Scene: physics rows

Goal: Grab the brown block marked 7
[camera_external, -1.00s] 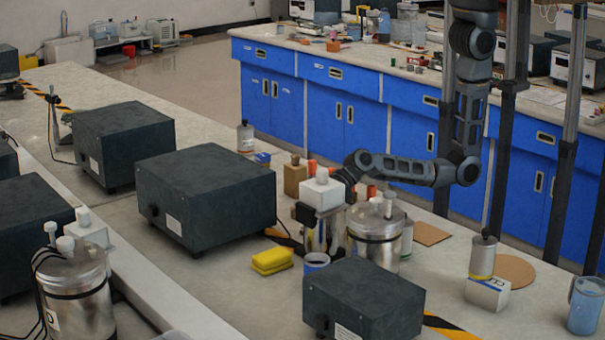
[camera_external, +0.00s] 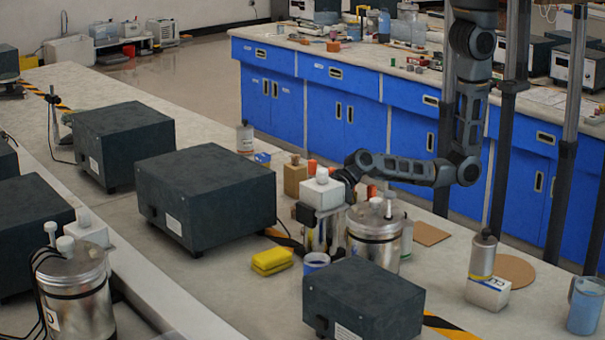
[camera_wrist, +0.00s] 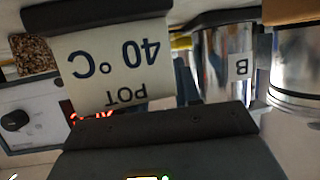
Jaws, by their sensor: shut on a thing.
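A brown block (camera_external: 295,178) with a pale top stands on the bench in the external view, behind the white block. No 7 can be read on it. My gripper (camera_external: 322,199) is in front of it, shut on a white block (camera_external: 321,190) with a pale knob on top. In the wrist view this block (camera_wrist: 118,68) reads "POT 40 °C" upside down, between the dark jaw parts. A brown surface (camera_wrist: 297,10) shows at the top right of the wrist view; I cannot tell if it is the brown block.
Metal canisters (camera_external: 375,240) stand close beside and below my gripper; one marked B (camera_wrist: 224,65) shows in the wrist view. A dark box (camera_external: 363,300) stands in front and a larger one (camera_external: 205,190) to the left. A yellow sponge (camera_external: 272,261) lies between them.

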